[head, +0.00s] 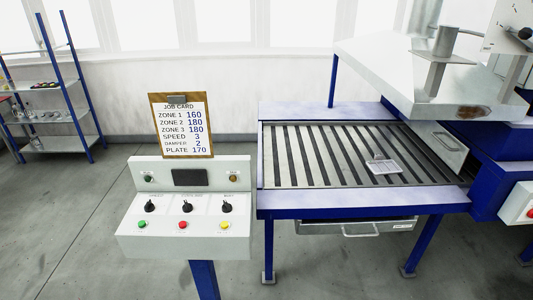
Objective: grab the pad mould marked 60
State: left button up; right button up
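Neither of my grippers shows in the head view. No marking 60 can be read on anything in view. A small pale rectangular tray-like piece (384,167) with a thin upright part at its back lies on the slatted conveyor bed (290,160), toward its right side. It is too small to tell whether it is a pad mould. Small dark and coloured items (44,85) sit on a blue-framed shelf rack (62,99) at the far left, too small to identify.
A control console (190,240) with knobs and coloured buttons stands in front, a job card (182,125) above it. A drawer (355,228) hangs under the conveyor table. A large white hood (400,70) overhangs the right. Floor between rack and console is clear.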

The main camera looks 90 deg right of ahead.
aim_at(378, 168)
jog(key=z, duration=3.85)
jog(key=i+z, duration=0.5)
jog(key=i, duration=0.55)
